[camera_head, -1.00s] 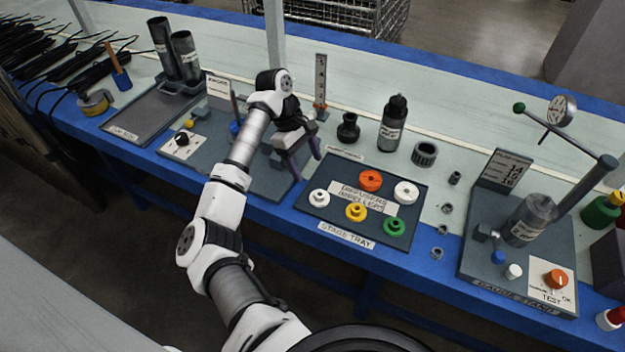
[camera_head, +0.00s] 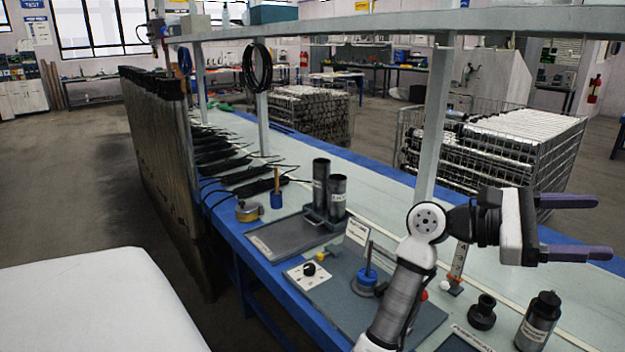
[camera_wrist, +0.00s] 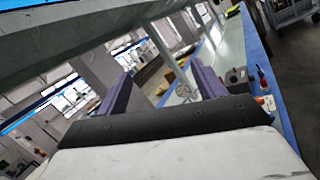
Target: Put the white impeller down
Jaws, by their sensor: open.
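My gripper (camera_head: 604,228) is raised at the right of the head view, its two purple fingers spread and pointing right. Nothing is between them. The wrist view also shows the open gripper (camera_wrist: 160,82) with an empty gap. I cannot identify the white impeller in the current views. A small white round piece (camera_head: 444,285) sits beside the foot of the upright scale (camera_head: 458,264), too small to identify. Only a dark corner of what seems to be the stage tray (camera_head: 458,344) shows at the bottom edge; its wheels are out of view.
On the blue-edged bench stand two dark cylinders (camera_head: 329,192), a black bottle (camera_head: 538,322) and a black fitting (camera_head: 482,313). A grey post (camera_head: 437,125) rises behind my arm. An overhead shelf (camera_head: 400,22) crosses above. The grey tray (camera_head: 290,238) at left has bare room.

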